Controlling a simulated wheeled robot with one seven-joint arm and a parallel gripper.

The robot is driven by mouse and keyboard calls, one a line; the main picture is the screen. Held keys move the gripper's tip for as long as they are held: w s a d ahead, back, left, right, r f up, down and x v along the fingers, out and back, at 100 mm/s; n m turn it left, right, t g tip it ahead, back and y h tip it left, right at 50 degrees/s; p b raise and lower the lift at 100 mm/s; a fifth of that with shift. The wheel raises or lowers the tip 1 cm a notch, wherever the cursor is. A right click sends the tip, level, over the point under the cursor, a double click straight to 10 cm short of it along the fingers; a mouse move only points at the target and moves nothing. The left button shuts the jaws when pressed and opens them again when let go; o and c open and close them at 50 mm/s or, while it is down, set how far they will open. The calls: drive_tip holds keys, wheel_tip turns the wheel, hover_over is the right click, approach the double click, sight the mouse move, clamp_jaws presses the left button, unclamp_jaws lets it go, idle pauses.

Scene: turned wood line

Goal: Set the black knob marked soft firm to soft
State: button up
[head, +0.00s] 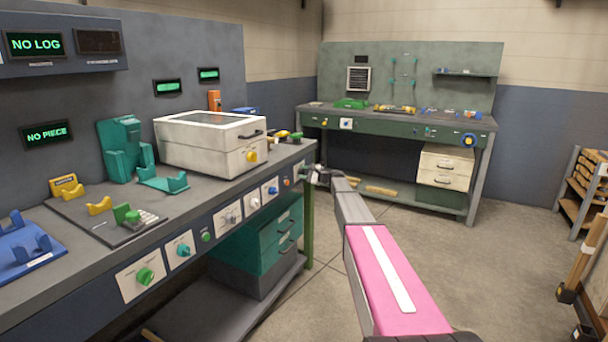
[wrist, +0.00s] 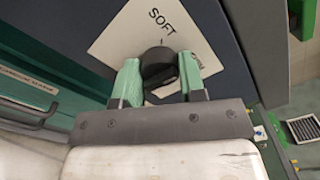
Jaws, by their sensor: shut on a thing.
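The black knob (wrist: 158,66) sits on a white plate (wrist: 118,42) in the wrist view. SOFT is printed above it, and a partly covered word shows at its right. My gripper (wrist: 160,80) has its two green fingers on either side of the knob, shut on it. I cannot tell clearly where the knob points. In the head view my gripper (head: 316,177) is at the far right end of the left bench's front panel, and the black knob is hidden or too small to make out there.
The left bench (head: 190,205) carries several other knobs along its front, including a green one (head: 145,275). A cream box with a lid (head: 210,145) stands on top. Teal drawers (head: 280,235) are below. A second bench (head: 400,120) stands behind, with open floor between.

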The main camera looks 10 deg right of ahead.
drive_tip(key=n, duration=0.5)
drive_tip(key=shift+n, duration=2.5)
drive_tip(key=shift+s, duration=0.1)
drive_tip(key=o, duration=0.9)
drive_tip(key=shift+d, duration=0.1)
drive_tip(key=v, duration=1)
drive_tip(key=shift+s+d, duration=0.2)
drive_tip(key=shift+d, duration=0.05)
